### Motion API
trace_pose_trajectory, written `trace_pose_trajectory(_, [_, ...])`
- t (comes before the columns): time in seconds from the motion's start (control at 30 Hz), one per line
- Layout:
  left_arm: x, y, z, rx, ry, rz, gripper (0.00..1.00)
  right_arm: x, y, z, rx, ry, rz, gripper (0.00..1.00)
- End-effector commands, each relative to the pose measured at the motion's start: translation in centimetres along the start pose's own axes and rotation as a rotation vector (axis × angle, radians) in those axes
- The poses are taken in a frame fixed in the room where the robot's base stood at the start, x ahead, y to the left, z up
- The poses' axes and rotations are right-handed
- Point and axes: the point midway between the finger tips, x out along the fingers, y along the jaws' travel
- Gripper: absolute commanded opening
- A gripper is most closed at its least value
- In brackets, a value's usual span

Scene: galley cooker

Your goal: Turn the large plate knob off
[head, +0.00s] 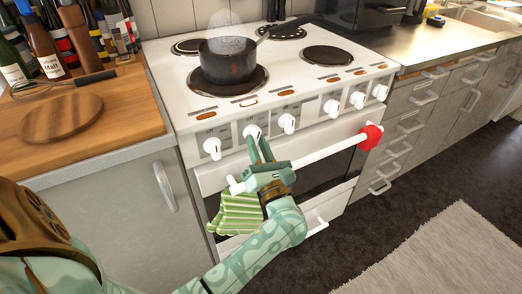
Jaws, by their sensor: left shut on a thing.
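The white cooker (300,88) has a row of several white knobs along its front panel. My left gripper (257,138) reaches up from below, and its two fingers are around the second knob from the left (253,131), shut on it. The fingers partly hide this knob, and its pointer position is hard to read. The leftmost knob (212,148) and the third knob (287,123) stand free on either side. A dark pot (228,66) sits on the front left plate (205,84), with a pale, steam-like patch above it. My right gripper is not in view.
The white oven rail (315,151) runs just below the knobs, close to my left wrist. A green striped cloth (238,215) hangs from it, and a red cloth (370,137) is at its right end. A wooden worktop (118,125) with bottles is on the left.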

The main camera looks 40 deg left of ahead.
Motion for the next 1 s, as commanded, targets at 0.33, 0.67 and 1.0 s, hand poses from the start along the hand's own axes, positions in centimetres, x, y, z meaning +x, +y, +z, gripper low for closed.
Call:
trace_pose_trajectory(0.33, [-0.2,-0.5,-0.3,-0.213,0.003,0.086,0.0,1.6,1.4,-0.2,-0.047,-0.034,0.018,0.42])
trace_pose_trajectory(0.67, [-0.1,-0.5,-0.1,-0.304,0.004,0.123,0.0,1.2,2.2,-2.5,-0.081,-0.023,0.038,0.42])
trace_pose_trajectory(1.0, [-0.1,-0.4,0.0,-0.315,0.005,0.128,0.0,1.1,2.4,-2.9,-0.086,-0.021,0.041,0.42])
